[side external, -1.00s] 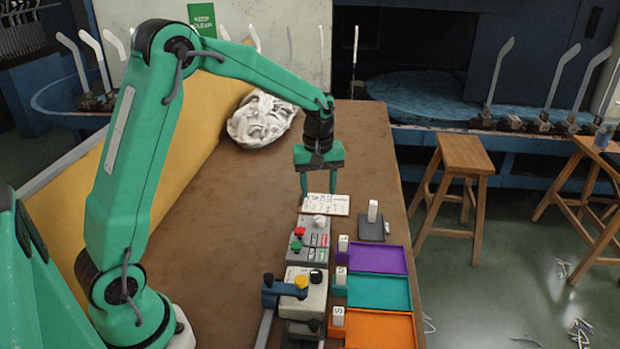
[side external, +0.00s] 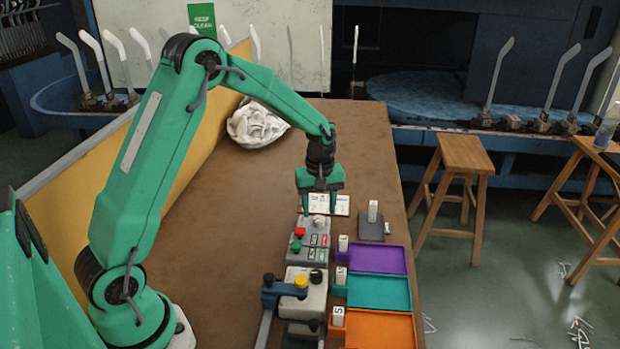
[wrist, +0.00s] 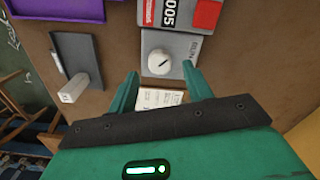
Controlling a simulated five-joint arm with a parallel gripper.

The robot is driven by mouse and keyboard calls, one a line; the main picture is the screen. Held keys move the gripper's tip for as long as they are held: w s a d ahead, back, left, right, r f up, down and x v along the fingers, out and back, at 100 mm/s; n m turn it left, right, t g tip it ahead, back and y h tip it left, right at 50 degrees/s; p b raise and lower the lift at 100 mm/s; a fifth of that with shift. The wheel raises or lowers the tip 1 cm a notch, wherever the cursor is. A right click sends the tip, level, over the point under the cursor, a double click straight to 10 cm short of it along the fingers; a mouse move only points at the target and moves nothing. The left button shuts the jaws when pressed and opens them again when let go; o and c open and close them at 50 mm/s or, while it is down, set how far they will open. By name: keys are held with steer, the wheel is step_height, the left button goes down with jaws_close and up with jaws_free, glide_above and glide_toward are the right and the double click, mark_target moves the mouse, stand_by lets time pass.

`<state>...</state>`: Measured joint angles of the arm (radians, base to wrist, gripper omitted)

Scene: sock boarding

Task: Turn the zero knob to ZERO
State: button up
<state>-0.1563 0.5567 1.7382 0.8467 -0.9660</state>
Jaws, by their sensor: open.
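The zero knob (wrist: 159,62) is a round white knob with a dark pointer line, on a grey control box (wrist: 180,46). In the side view the knob (side external: 319,221) sits at the far end of the box (side external: 311,241). My gripper (wrist: 160,78) is open, its two green fingers apart. In the wrist view the knob shows between and just beyond the fingertips. In the side view my gripper (side external: 319,212) is low over the far end of the box. I cannot tell whether a finger touches the knob. The label the pointer faces is not readable.
A red button (side external: 300,232) and a green button (side external: 296,246) stand on the box. A grey stand with a white block (side external: 372,212) is to the right. Purple (side external: 385,258), teal (side external: 385,290) and orange (side external: 385,328) trays line the right edge.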

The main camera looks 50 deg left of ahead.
mark_target(319, 221)
steer(key=shift+f, duration=1.35)
steer(key=c, duration=1)
steer(key=shift+o, duration=0.2)
